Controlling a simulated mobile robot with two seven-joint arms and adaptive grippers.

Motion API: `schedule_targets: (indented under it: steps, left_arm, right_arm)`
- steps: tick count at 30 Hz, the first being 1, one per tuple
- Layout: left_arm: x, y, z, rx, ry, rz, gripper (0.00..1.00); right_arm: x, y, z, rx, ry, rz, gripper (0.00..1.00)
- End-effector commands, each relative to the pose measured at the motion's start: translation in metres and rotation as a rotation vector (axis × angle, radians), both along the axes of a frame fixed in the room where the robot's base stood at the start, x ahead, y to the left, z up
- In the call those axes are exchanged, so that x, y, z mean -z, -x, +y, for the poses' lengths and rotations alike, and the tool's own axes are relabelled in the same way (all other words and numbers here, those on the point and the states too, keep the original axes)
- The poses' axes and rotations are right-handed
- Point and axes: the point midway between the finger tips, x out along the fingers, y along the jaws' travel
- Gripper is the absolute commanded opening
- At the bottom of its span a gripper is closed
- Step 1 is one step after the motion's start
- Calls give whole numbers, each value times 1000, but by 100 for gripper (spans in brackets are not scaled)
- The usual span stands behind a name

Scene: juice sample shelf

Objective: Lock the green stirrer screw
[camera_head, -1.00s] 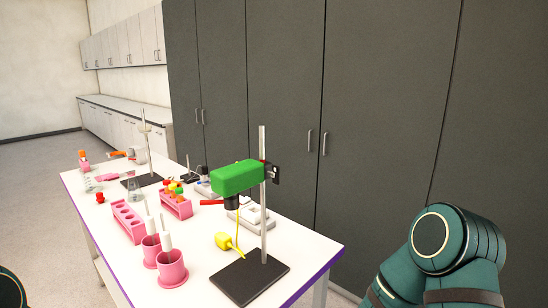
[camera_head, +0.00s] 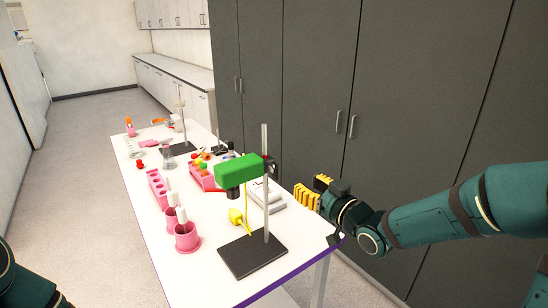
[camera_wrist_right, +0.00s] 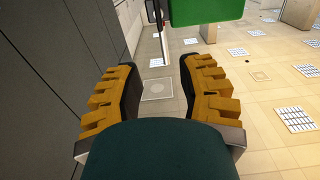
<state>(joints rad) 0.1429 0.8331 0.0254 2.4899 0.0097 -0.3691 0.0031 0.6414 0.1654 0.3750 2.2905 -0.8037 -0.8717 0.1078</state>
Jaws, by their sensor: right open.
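The green stirrer (camera_head: 240,170) is clamped on an upright metal rod (camera_head: 265,200) that rises from a black base plate (camera_head: 252,254) near the table's front corner. Its dark clamp (camera_head: 271,165) is on the rod's right side; the screw itself is too small to make out. My right gripper (camera_head: 312,192), with yellow ridged fingers, is open and empty, to the right of the rod and apart from it. In the right wrist view the open fingers (camera_wrist_right: 160,88) have nothing between them, and the green stirrer body (camera_wrist_right: 206,10) shows beyond at the top. My left gripper is out of view.
A yellow bulb-shaped tool (camera_head: 236,217) is beside the rod. Pink cups (camera_head: 187,238) and a pink tube rack (camera_head: 157,188) stand on the left of the white table (camera_head: 200,280). A second stand (camera_head: 184,130) is farther back. Dark cabinets (camera_head: 310,90) line the right side.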

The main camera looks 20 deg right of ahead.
Motion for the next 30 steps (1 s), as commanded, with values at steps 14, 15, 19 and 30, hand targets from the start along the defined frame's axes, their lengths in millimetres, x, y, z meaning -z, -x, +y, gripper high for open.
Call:
schedule_targets:
  steps: [14,15,19,30]
  left_arm:
    - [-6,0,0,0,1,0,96]
    - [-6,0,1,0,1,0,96]
    - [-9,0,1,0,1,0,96]
    - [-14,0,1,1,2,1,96]
  right_arm:
    - [-1,-66,24,-4,-1,-4,38]
    - [-2,-73,28,-4,0,-4,38]
    - [-2,-95,36,-4,0,-3,38]
    - [-1,-128,46,-1,1,-3,38]
